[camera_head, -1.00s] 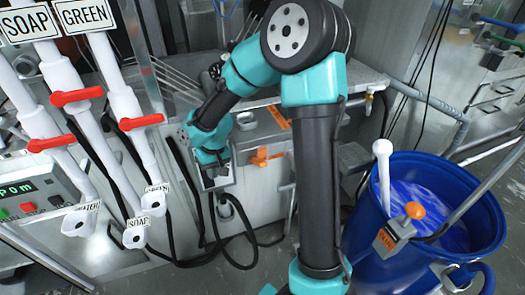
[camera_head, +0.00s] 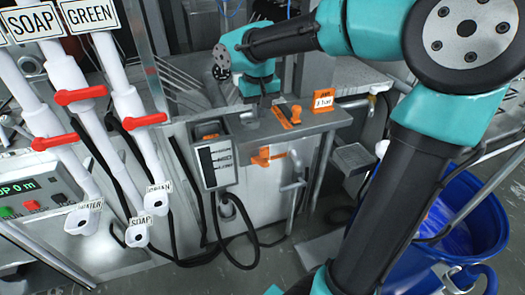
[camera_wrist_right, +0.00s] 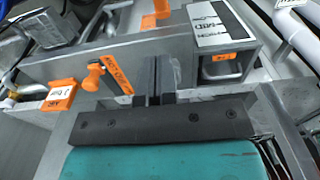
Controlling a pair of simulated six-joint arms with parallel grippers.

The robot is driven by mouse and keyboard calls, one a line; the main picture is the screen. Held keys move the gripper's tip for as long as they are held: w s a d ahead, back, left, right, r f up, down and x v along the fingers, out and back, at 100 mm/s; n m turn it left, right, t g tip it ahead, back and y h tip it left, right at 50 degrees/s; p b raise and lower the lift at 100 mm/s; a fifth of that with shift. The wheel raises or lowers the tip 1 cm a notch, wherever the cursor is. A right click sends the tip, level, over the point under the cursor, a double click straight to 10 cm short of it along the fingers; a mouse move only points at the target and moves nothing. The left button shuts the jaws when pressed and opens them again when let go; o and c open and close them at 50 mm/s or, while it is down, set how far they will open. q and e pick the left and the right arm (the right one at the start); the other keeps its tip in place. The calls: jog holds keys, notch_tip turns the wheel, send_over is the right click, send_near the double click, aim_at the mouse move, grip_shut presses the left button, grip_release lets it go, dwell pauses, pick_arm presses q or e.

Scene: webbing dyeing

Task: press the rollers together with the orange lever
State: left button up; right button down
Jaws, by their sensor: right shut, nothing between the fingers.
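The orange lever (camera_head: 296,114) stands on the steel top of the machine, beside a slanted orange label strip (camera_head: 281,118). In the right wrist view the lever (camera_wrist_right: 93,77) is left of my fingers, apart from them. My right gripper (camera_head: 263,103) points down over the same top, just left of the lever and label. In the right wrist view its fingers (camera_wrist_right: 160,75) are together and empty. The rollers cannot be made out in either view. My left gripper is not in view.
A second orange handle (camera_head: 264,156) is on the machine's front face. A grey box with a scale (camera_head: 217,163) stands left of it. An orange-tagged "3 bar" label (camera_head: 323,101) is to the right. White pipes with red handles (camera_head: 80,95) fill the left; a blue barrel (camera_head: 470,240) stands right.

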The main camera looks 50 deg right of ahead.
jog(key=shift+f, duration=0.15)
send_over(261, 160)
jog(key=w, duration=0.1)
jog(key=f, duration=0.9)
jog(key=shift+w+d+f, duration=0.15)
jog(key=shift+w+d, duration=0.05)
jog(key=shift+d, duration=0.15)
jog(key=f, duration=0.1)
jog(key=s+f, duration=0.1)
jog(key=f, duration=0.1)
jog(key=shift+s+a, duration=0.25)
jog(key=shift+a, duration=0.1)
jog(key=shift+s+a+f, duration=0.15)
jog(key=shift+s+f, duration=0.05)
jog(key=shift+f, duration=0.2)
